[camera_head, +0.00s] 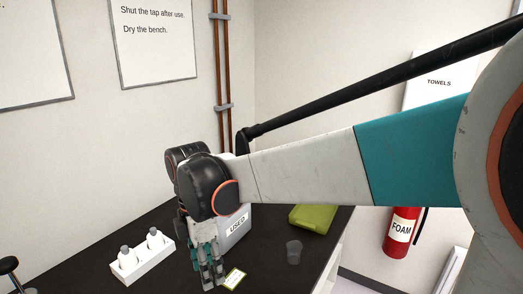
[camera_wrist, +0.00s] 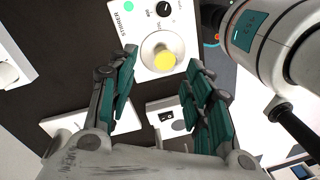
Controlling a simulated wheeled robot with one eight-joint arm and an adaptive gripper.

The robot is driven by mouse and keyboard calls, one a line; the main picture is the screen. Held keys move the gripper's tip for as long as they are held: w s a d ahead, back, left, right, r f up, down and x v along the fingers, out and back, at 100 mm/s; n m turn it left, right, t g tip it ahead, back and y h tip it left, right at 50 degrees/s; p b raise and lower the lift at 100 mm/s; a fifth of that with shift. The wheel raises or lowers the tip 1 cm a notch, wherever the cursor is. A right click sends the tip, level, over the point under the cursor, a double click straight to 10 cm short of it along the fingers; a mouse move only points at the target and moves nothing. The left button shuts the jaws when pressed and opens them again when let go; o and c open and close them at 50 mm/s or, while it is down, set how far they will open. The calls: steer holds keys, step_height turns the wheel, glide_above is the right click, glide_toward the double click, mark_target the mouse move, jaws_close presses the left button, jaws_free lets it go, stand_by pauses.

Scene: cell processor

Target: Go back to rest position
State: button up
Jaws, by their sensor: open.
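My gripper (camera_head: 208,284) points down over the dark bench (camera_head: 80,258) in the head view, at the end of my arm. In the wrist view my gripper (camera_wrist: 158,72) has its two teal-padded fingers wide apart, with nothing held between them. A white stirrer (camera_wrist: 125,42) with a knob shows beyond the fingertips. A round yellow thing (camera_wrist: 166,60) sits on its round plate, apart from the fingers. The stirrer cannot be made out in the head view.
A white rack (camera_head: 141,266) with two bottles stands left of my gripper. A box marked USED (camera_head: 238,228) is close behind it. A fire extinguisher (camera_head: 400,231) hangs beyond.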

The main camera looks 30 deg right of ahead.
steer(key=s+d+f+m+t+b, duration=0.2)
steer(key=s+f+m+t+b, duration=0.1)
steer(key=m, duration=0.6)
steer(key=s+d+f+m+t+b, duration=0.3)
steer(key=s+f+m+t+b, duration=0.1)
steer(key=m, duration=0.5)
steer(key=shift+s+d+t+b, duration=0.35)
steer(key=shift+s+t, duration=0.35)
steer(key=shift+s, duration=0.45)
steer(key=shift+a+f, duration=0.1)
